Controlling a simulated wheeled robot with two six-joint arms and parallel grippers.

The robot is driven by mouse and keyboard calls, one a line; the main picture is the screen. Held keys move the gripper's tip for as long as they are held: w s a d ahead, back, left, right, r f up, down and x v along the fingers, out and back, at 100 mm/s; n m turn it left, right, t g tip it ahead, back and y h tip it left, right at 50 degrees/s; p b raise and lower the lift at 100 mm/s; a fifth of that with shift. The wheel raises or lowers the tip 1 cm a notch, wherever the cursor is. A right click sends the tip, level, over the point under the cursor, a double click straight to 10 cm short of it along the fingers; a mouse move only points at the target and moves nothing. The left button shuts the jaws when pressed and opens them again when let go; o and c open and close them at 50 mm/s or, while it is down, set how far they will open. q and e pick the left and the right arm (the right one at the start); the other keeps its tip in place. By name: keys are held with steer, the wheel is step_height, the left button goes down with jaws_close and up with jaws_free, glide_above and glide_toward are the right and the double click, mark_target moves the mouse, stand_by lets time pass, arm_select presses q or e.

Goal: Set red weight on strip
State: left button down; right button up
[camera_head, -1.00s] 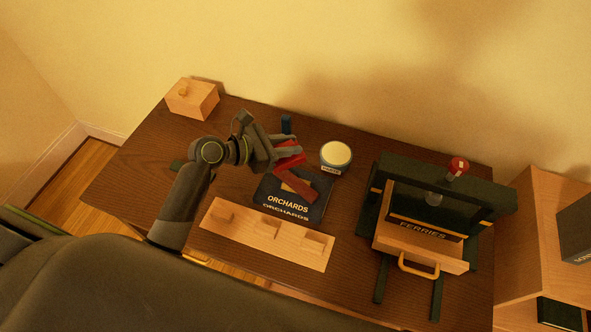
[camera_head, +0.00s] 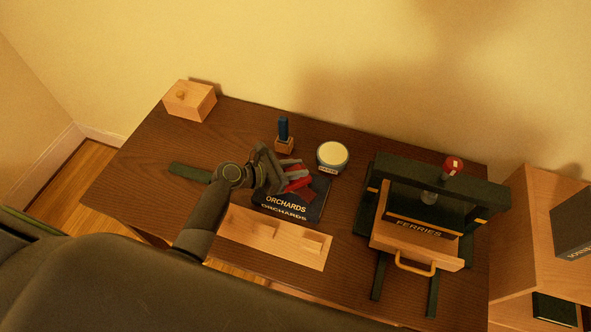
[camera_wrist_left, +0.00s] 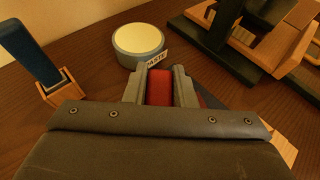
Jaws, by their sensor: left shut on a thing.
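My left gripper (camera_head: 298,178) is shut on the red weight (camera_head: 295,171), just above or at the dark book marked ORCHARDS (camera_head: 287,208). In the left wrist view the red weight (camera_wrist_left: 159,88) sits between the two fingers. The dark red strip (camera_head: 303,191) lies on the book, partly hidden by the gripper; a bit of it shows right of the fingers in the left wrist view (camera_wrist_left: 210,98). I cannot tell whether the weight touches the strip. My right gripper is not in view.
A paste jar (camera_head: 333,157) and a blue-handled tool in a wooden block (camera_head: 284,133) stand behind. A dark press (camera_head: 440,197) stands right. A wooden rack (camera_head: 312,259) lies in front. A wooden box (camera_head: 190,103) is back left. The desk's left side is mostly clear.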

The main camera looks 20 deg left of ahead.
arm_select(q)
steer(key=shift+w+f, duration=0.1)
steer(key=shift+f, duration=0.2)
steer(key=c, duration=1.6)
jaws_free()
steer(key=shift+f, duration=0.25)
steer(key=shift+c, duration=0.2)
steer(key=o, duration=0.4)
steer(key=shift+o, duration=0.2)
